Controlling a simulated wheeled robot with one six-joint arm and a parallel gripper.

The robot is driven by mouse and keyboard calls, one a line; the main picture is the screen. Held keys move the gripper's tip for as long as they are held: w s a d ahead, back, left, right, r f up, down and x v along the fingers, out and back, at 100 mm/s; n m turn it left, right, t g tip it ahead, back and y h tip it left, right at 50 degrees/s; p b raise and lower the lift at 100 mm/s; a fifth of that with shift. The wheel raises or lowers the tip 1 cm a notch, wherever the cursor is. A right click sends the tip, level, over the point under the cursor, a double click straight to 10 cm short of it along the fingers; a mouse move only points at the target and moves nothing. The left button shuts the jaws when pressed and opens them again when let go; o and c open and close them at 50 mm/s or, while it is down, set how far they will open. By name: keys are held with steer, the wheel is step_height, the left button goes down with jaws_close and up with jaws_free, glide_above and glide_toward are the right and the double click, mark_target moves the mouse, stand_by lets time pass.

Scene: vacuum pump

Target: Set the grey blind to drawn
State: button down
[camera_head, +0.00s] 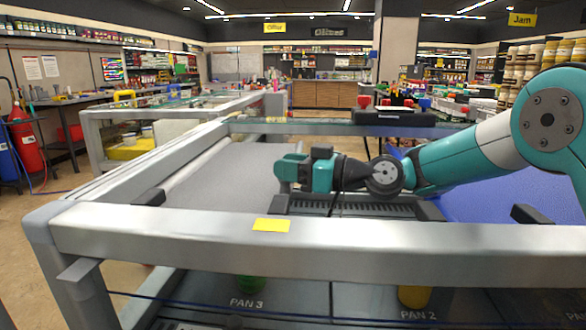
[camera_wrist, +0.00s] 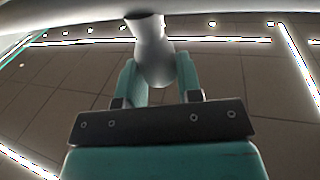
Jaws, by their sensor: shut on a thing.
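The grey blind (camera_head: 222,182) lies as a flat grey sheet across the left part of a metal frame. It reaches from a pale roller at the left to about where my gripper is. My gripper (camera_head: 283,172) is at the sheet's right end, pointing left. In the wrist view my gripper (camera_wrist: 155,72) has its teal fingers on both sides of a smooth grey rounded piece (camera_wrist: 150,38), shut on it. This seems to be the blind's pull, but its join to the sheet is hidden.
A blue sheet (camera_head: 500,195) covers the frame's right part. A dark ribbed strip (camera_head: 365,207) lies between the sheets, below my arm. The frame's front rail (camera_head: 300,235) carries a yellow label. Labelled pans sit underneath. A dark block (camera_head: 393,118) stands on the back rail.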

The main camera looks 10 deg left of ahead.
steer(key=c, duration=0.8)
jaws_free()
steer(key=shift+d, duration=0.1)
steer(key=b+v, duration=0.1)
steer(key=v, duration=1.1)
steer(key=shift+b, duration=0.3)
